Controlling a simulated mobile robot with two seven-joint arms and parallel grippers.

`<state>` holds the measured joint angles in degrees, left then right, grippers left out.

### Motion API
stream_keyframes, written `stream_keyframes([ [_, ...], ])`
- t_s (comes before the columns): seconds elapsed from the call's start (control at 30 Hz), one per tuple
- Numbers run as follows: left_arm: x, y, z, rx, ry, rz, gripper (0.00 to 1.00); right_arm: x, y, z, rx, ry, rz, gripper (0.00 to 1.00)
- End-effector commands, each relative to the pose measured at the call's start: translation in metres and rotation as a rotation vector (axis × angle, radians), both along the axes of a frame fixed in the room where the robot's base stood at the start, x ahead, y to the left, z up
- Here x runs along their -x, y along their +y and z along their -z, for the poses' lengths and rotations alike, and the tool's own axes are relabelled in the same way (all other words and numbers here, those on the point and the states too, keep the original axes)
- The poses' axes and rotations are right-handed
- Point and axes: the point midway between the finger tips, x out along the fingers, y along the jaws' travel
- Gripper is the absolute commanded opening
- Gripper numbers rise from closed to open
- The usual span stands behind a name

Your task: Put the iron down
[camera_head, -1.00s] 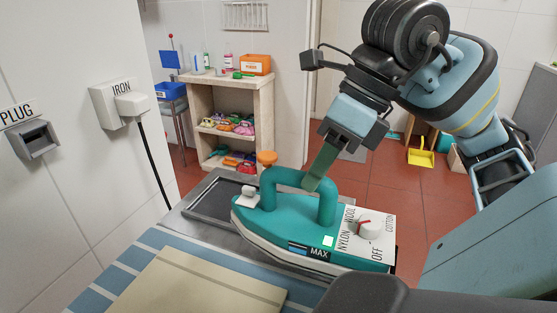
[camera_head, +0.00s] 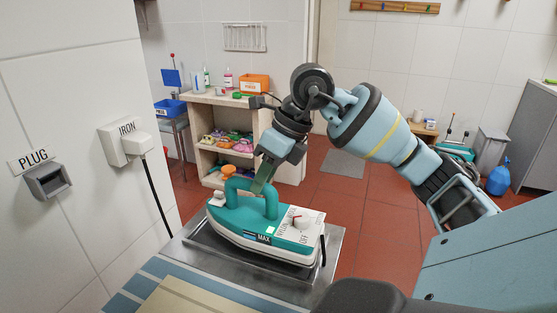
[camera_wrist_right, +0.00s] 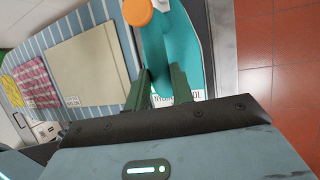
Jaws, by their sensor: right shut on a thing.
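The teal iron (camera_head: 240,222) with a white control panel and a red-marked dial is at the centre of the head view, over the metal tray (camera_head: 332,262) at the end of the ironing board. Its base looks level; whether it touches the tray I cannot tell. My right gripper (camera_head: 262,184) is shut on the iron's handle, with its green fingers around the bar. My left gripper is not in view.
The blue-striped ironing board (camera_head: 120,302) carries a folded beige cloth (camera_head: 190,298). A wall socket labelled PLUG (camera_head: 48,182) and an IRON box (camera_head: 112,147) with a black cord are at left. A shelf (camera_head: 213,175) with colourful items stands behind. Red floor lies right.

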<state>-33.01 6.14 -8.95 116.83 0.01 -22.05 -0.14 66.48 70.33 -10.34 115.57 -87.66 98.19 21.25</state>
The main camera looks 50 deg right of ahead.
Motion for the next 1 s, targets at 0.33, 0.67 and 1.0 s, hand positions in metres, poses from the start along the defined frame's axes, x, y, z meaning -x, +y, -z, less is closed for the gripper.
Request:
stream_keyframes([
  [0.33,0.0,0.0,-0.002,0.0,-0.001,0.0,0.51,-0.014,-0.006,-0.001,-0.001,-0.009,0.001,0.0],
  [0.67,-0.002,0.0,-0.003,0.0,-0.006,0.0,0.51,-0.021,-0.009,0.011,-0.001,-0.005,0.001,0.0],
  [1.0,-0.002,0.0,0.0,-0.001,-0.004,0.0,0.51,-0.021,-0.009,0.034,-0.001,-0.007,0.002,0.0],
])
